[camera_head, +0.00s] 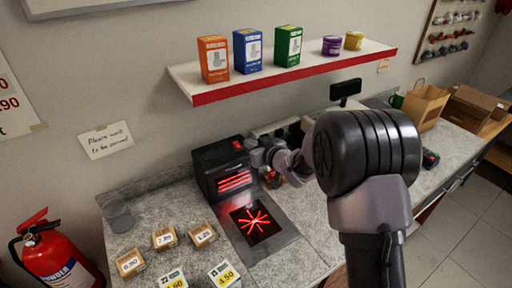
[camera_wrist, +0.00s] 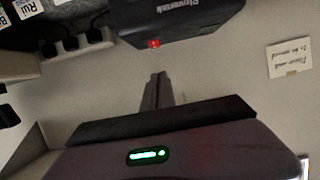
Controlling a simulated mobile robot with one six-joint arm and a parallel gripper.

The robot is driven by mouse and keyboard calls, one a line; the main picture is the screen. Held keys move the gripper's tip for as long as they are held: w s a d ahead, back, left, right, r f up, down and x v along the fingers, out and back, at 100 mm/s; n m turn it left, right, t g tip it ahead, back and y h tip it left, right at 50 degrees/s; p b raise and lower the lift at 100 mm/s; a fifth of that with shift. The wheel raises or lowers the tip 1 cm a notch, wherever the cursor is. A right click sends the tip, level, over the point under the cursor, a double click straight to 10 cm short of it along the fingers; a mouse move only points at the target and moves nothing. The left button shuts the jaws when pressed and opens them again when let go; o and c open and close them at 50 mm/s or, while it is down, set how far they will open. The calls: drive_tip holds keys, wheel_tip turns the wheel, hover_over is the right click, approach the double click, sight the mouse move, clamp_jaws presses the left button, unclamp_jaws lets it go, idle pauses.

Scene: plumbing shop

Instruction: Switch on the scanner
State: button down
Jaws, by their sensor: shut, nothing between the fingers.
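The scanner (camera_head: 222,170) is a black box on the counter at the wall, with glowing red lines on its front. A small red switch (camera_head: 237,145) sits on its upper right side. A red star of light glows on the dark plate (camera_head: 280,220) in front of it. In the wrist view the scanner (camera_wrist: 185,18) is at the top, with the small red switch (camera_wrist: 153,44) on its edge. My gripper (camera_wrist: 160,76) is shut and empty, its tips pointing towards the switch with a visible gap. In the head view my gripper (camera_head: 255,148) is beside the scanner's right side, partly hidden by my arm.
A shelf (camera_head: 290,76) with several boxes and two small tubs hangs above. A paper bag (camera_head: 422,107) is at the right. A fire extinguisher (camera_head: 52,255) stands at lower left.

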drive_tip(key=shift+s+d+r, duration=0.1)
drive_tip(key=shift+s+d, duration=0.8)
drive_tip(key=shift+s, duration=0.15)
drive_tip(key=shift+d, duration=0.1)
drive_tip(key=s+d+r+m+g+h+b, duration=0.1)
drive_tip(key=s+d+r+m+h+b, duration=0.1)
drive_tip(key=s+d+m+h+b, duration=0.4)
drive_tip(key=s+d+r+m+h+b, duration=0.1)
drive_tip(key=s+d+r+h+b, duration=0.15)
drive_tip(key=s+d, duration=0.6)
drive_tip(key=s+f+m+g+y+b, duration=0.1)
drive_tip(key=s+f+m+g+b, duration=0.1)
drive_tip(key=s, duration=1.1)
drive_tip(key=s+a+f+m+g+y+b, duration=0.1)
drive_tip(key=s+f, duration=0.4)
drive_tip(key=s, duration=0.8)
drive_tip(key=shift+f+m+g+b, duration=0.2)
drive_tip(key=shift+m+g+b, duration=0.4)
drive_tip(key=shift+g+b, duration=0.4)
